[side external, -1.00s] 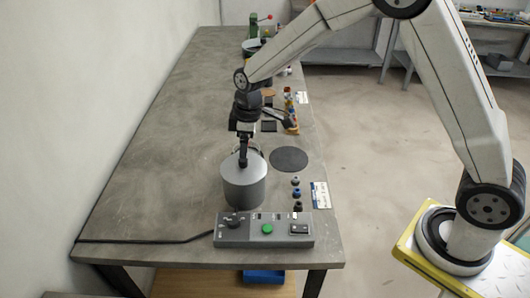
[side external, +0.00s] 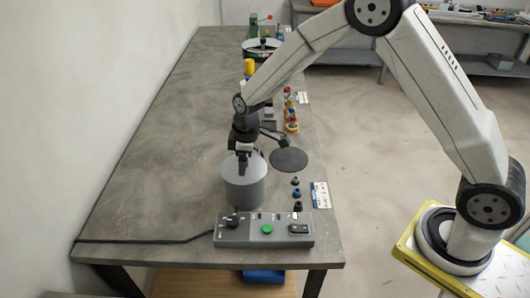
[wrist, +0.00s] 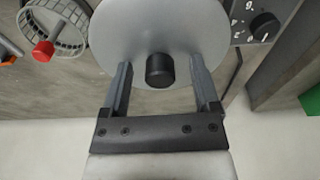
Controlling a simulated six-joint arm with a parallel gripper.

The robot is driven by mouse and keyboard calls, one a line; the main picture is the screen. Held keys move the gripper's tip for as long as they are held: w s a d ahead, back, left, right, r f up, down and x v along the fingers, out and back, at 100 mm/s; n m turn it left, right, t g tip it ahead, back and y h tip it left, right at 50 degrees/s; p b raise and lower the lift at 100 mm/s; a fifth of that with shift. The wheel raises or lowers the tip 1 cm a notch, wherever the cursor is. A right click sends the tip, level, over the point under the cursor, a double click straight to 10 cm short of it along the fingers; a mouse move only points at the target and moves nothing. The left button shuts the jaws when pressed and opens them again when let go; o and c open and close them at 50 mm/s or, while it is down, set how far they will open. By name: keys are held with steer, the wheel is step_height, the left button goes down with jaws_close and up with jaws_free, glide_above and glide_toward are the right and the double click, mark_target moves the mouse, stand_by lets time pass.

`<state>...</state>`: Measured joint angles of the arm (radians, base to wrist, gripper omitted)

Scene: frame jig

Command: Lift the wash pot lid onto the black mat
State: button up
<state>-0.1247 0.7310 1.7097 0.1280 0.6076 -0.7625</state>
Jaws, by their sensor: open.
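The grey wash pot (side external: 245,190) stands upright on the bench in the side view, with its flat lid (side external: 256,167) on top. In the wrist view the lid is a pale grey disc (wrist: 120,30) with a black knob (wrist: 160,70) at its middle. My gripper (side external: 243,170) points down over the lid. In the wrist view its open fingers (wrist: 160,78) stand on either side of the knob, with a gap on each side. The round black mat (side external: 290,159) lies bare on the bench, right of the pot.
A control box (side external: 264,230) with a green button stands in front of the pot. Coloured items (side external: 291,115) stand behind the mat.

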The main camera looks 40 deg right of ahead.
steer(key=shift+c, duration=0.2)
jaws_close()
steer(key=shift+r, duration=0.15)
stand_by(0.3)
steer(key=shift+r, duration=0.8)
steer(key=s+d+r, duration=0.1)
steer(key=s+r, duration=1)
steer(key=s, duration=0.3)
steer(key=shift+d, duration=0.35)
steer(key=shift+r, duration=0.1)
